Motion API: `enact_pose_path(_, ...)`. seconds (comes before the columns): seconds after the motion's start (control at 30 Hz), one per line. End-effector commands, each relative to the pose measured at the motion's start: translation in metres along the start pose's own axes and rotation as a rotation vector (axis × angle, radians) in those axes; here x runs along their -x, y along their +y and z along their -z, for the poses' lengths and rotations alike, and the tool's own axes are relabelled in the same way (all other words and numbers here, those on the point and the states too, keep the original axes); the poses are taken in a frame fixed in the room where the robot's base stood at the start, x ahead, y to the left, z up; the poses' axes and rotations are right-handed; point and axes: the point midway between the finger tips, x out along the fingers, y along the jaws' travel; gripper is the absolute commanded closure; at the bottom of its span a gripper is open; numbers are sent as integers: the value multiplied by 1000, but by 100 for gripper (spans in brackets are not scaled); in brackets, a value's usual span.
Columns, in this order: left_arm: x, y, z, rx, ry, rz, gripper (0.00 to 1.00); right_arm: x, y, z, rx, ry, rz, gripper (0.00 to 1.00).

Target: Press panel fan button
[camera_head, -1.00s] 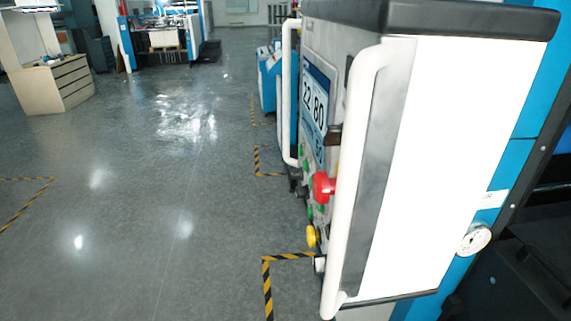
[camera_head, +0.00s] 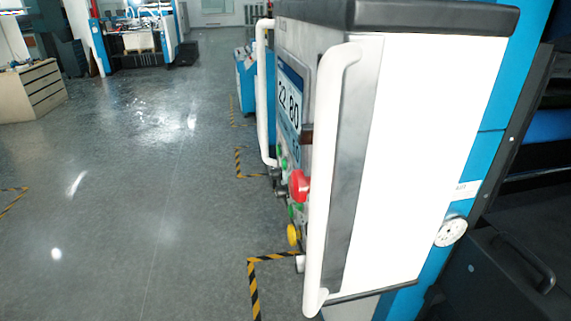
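The control panel (camera_head: 420,165) stands close on the right, seen mostly from its white side. Its front face is turned left and shows at a steep slant. A screen (camera_head: 290,100) with large digits is on the upper part of that face. Below it are a red knob (camera_head: 299,186), a yellow button (camera_head: 293,235) and several green buttons (camera_head: 283,163). I cannot tell which one is the fan button. A white handle bar (camera_head: 329,180) runs along the near edge and partly hides the face. Neither gripper is in view.
A second white bar (camera_head: 262,95) runs along the panel's far edge. The blue machine frame (camera_head: 480,175) with a gauge (camera_head: 451,231) is behind the panel at right. The grey floor (camera_head: 140,200) to the left is clear, with yellow-black tape corners (camera_head: 255,270). A wooden cabinet (camera_head: 32,92) stands far left.

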Motion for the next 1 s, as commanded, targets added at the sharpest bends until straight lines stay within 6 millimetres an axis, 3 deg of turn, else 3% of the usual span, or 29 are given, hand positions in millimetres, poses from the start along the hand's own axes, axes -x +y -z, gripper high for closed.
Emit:
enact_pose_path(0.37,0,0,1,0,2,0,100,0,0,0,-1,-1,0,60)
enact_pose_path(1.0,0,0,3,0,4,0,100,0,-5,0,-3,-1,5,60)
